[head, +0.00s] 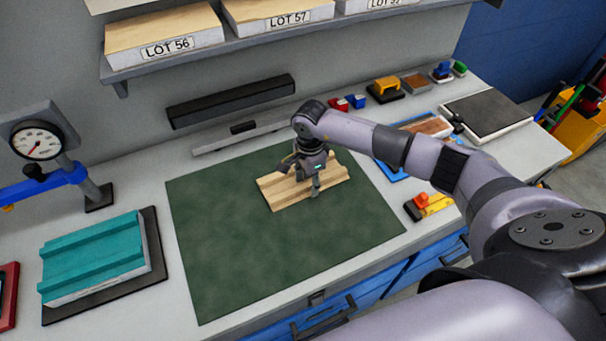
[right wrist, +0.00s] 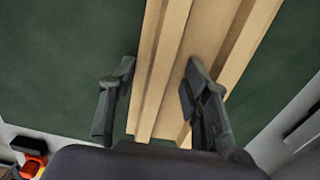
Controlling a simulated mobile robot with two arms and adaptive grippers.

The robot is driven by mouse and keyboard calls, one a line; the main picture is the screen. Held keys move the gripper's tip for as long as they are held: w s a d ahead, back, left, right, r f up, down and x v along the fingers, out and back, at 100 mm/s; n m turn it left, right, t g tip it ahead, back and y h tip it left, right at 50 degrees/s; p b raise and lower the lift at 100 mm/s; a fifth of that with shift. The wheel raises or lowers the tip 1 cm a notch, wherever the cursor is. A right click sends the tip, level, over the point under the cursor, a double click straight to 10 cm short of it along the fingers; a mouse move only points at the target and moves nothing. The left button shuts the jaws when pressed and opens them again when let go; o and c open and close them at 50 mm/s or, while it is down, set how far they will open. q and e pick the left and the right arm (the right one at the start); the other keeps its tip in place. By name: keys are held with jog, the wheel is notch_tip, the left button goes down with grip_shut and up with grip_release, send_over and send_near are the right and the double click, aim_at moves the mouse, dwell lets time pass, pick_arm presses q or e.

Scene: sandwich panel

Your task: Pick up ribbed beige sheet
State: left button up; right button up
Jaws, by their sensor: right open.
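The ribbed beige sheet (head: 284,194) lies flat on the green mat (head: 240,260), towards the mat's upper right. Its raised ribs run lengthwise. My right gripper (head: 304,177) is over the middle of the sheet, pointing down, and hides part of it. In the right wrist view my right gripper (right wrist: 160,68) is open, with the sheet (right wrist: 172,45) running up the picture beyond and between the fingers. The left finger shows beside the sheet's left edge; the right finger overlaps the sheet. I cannot tell whether either finger touches it. My left gripper is out of view.
A teal ribbed panel (head: 92,258) lies on a dark plate at left, near a dial gauge (head: 38,143). Orange and yellow blocks (head: 430,204) sit right of the mat. A shelf with boxes (head: 165,38) hangs above. The mat's lower left is clear.

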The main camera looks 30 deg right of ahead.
grip_shut()
dwell(0.5)
